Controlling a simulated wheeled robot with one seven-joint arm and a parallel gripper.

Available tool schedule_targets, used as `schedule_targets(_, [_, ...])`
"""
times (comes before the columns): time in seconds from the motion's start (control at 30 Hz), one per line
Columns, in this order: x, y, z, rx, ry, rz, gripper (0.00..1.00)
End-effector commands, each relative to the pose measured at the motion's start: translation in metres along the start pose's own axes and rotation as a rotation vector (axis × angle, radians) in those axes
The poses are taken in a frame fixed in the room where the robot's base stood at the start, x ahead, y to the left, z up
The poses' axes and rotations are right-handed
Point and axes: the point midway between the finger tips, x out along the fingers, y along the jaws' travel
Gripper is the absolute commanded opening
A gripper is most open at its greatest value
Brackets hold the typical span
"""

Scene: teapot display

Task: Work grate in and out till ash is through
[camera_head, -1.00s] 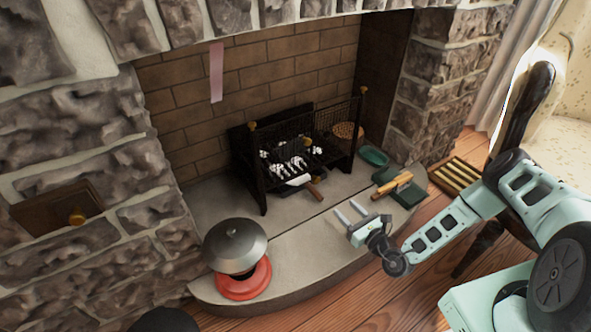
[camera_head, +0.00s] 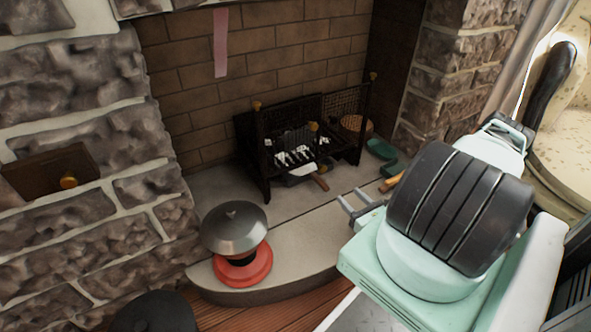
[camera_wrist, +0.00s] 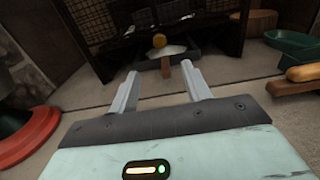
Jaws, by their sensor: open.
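The black iron fire basket (camera_head: 262,165) stands in the fireplace with white ash or burnt pieces (camera_head: 300,156) inside. A short wooden handle (camera_head: 321,183) sticks out low at its front from a pale metal piece; I cannot tell whether this is the grate.
A grey metal lid-like dome (camera_head: 235,225) on a red base (camera_head: 243,268) stands at the hearth's left front. A green dish (camera_head: 380,149) and a wooden-handled tool (camera_head: 390,183) lie right of the basket. The hearth between gripper and basket is clear.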

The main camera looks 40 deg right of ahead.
Motion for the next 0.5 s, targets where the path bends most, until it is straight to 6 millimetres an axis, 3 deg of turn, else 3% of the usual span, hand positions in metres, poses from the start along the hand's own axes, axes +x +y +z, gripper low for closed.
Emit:
schedule_targets(0.17, [0.011,-0.002,-0.002,0.0,-0.003,-0.004,0.48])
schedule_targets(0.5, [0.079,-0.002,-0.004,-0.003,-0.004,-0.002,0.48])
